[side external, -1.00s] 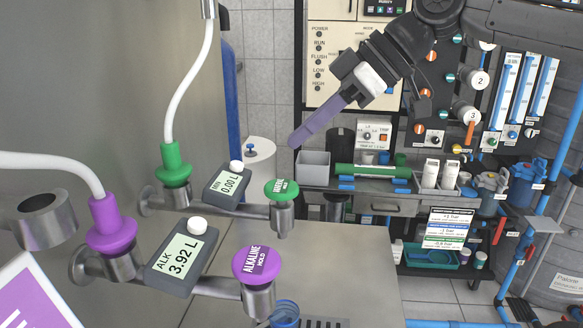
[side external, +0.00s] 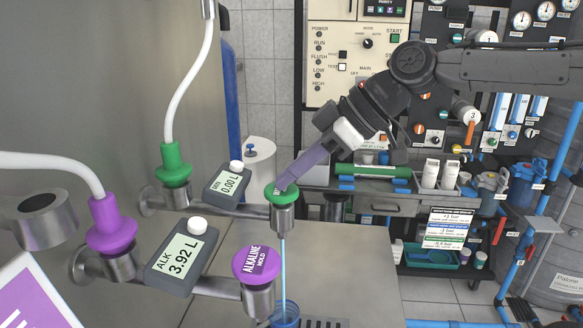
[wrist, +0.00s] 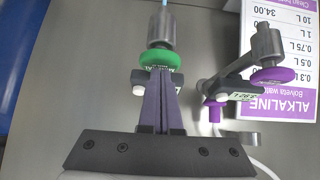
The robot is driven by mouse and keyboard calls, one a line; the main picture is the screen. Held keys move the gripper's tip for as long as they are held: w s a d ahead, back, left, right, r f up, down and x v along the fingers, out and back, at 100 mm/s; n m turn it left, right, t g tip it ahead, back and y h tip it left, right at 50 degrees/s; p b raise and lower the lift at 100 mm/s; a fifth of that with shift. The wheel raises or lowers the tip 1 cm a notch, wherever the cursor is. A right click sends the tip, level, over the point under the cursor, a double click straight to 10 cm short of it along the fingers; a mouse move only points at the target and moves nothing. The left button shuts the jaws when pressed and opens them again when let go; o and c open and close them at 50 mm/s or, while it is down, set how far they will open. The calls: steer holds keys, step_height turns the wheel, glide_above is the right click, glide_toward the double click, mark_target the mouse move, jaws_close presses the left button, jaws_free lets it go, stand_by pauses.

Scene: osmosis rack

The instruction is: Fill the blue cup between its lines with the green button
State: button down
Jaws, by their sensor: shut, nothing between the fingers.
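My gripper (side external: 284,184) is shut and empty, its purple fingertips touching the top of the green button (side external: 287,200) on the mineral tap. In the wrist view the fingertips (wrist: 161,72) overlap the same green button (wrist: 160,53). A pale blue stream (side external: 283,265) runs from this tap's spout down to the blue cup (side external: 287,322). The cup is at the bottom edge of the side view, partly cut off and partly hidden by the alkaline tap; its lines and water level cannot be seen. The tap's display (side external: 229,185) reads 0.00 L.
The purple ALKALINE HOLD button (side external: 257,262) stands close to the green one, nearer the camera. Its display (side external: 180,252) reads 3.92 L. The metal counter (side external: 345,265) to the right is clear. A shelf with bottles and a grey bin lies behind.

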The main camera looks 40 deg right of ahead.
steer(key=shift+f, duration=0.95)
stand_by(3.0)
steer(key=shift+r, duration=0.55)
step_height(320, 180, up, 3)
steer(key=shift+r, duration=0.15)
steer(key=v, duration=1)
steer(key=shift+r, duration=0.4)
